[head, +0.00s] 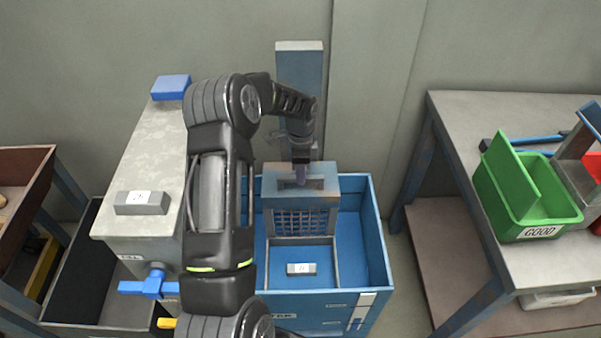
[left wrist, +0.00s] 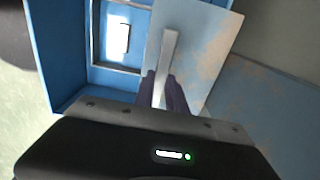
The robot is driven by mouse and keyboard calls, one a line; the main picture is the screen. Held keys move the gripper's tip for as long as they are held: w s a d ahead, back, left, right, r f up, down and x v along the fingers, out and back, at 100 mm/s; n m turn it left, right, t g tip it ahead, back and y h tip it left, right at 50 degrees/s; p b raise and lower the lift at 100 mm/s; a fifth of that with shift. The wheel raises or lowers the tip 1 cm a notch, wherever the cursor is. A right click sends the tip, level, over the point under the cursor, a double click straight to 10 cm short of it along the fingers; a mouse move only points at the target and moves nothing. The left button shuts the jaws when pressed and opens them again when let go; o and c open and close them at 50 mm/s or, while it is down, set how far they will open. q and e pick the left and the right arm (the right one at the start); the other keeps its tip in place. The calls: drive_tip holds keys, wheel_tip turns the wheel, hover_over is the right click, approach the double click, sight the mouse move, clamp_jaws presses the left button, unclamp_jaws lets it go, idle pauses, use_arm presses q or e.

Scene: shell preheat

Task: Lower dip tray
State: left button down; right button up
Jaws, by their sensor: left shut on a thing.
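The dip tray (head: 303,222) is a grey-blue frame with a mesh front and a solid top plate. It sits at the blue tank (head: 373,235), inside the tank's walls near its back side. My left gripper (head: 300,178) comes down from above and is shut on the tray's handle. In the left wrist view the left gripper (left wrist: 168,98) grips a pale bar that stands over the tray's worn top plate (left wrist: 200,50). A white-labelled block (head: 301,269) lies in the tray's lower frame. How deep the tray sits is hard to tell. My right gripper is not in view.
A blue post (head: 299,75) rises behind the tank. A grey cabinet (head: 135,215) with a blue valve (head: 152,284) stands left of it. A table (head: 470,120) with a green GOOD bin (head: 525,195) is at the right. My left arm hides part of the tank's left side.

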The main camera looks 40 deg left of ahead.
use_arm(q)
drive_tip(key=shift+s+f, duration=0.1)
drive_tip(key=shift+f, duration=0.15)
drive_tip(key=c, duration=1.5)
unclamp_jaws()
drive_tip(key=shift+f, duration=0.1)
drive_tip(key=shift+o, duration=0.7)
wheel_tip(320, 180, up, 8)
drive_tip(key=shift+r, duration=0.1)
